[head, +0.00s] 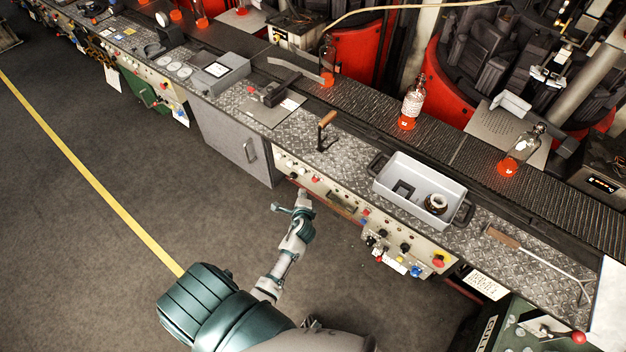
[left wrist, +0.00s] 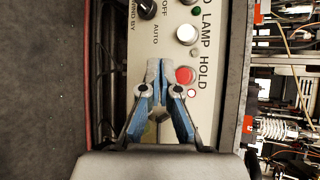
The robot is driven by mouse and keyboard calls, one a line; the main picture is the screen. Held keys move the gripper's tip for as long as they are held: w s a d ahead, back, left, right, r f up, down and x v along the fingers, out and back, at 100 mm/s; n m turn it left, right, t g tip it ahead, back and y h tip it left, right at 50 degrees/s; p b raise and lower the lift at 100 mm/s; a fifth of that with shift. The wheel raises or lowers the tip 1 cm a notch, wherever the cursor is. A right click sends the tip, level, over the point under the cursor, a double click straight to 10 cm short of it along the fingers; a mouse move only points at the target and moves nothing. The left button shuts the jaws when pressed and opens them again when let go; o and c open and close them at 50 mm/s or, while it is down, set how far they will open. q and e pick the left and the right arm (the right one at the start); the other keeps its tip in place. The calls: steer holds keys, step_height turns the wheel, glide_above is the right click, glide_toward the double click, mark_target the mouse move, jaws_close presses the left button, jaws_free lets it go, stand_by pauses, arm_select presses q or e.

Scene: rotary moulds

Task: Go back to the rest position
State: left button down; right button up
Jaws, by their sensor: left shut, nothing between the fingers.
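My left arm reaches up from the bottom of the head view, over the dark floor. Its gripper (head: 303,193) is small there and close in front of the control panel (head: 345,203) under the counter. In the left wrist view the gripper (left wrist: 161,68) is shut with its blue-sided fingers together and nothing between them. The fingers point at the panel, near a red button (left wrist: 185,75) labelled HOLD. I cannot tell whether they touch the panel. My right gripper is not in view.
A grey bin (head: 404,205) with dark handles holds a small ring-like part. Behind it a conveyor (head: 460,150) carries bottles on red bases. A long-handled tool (head: 535,255) lies at the right of the counter. The floor (head: 150,150) left of my arm is clear.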

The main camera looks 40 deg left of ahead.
arm_select(q)
steer(key=shift+f, duration=0.1)
stand_by(0.4)
steer(key=s+d+f+n+g+h, duration=0.1)
steer(key=s+d+f+h, duration=0.1)
steer(key=s+d+f, duration=0.45)
steer(key=s+d+f+n+g+h, duration=0.1)
steer(key=s+f+n+g, duration=0.15)
steer(key=f, duration=0.75)
steer(key=s+d+f+g+h, duration=0.1)
steer(key=s+d+f+h, duration=0.15)
steer(key=s+f, duration=0.45)
steer(key=s+d+f+n+g, duration=0.1)
steer(key=s+f, duration=0.4)
steer(key=s, duration=0.5)
steer(key=s+d+f+n+g+h, duration=0.1)
steer(key=s+d+f+n+g, duration=0.1)
steer(key=s, duration=0.8)
steer(key=s+d+f+n+g+h, duration=0.1)
steer(key=s+f+n, duration=0.4)
steer(key=s, duration=0.5)
step_height(320, 180, down, 3)
steer(key=shift+s+d+r+g, duration=0.15)
steer(key=shift+d+g, duration=0.3)
steer(key=shift+d, duration=0.45)
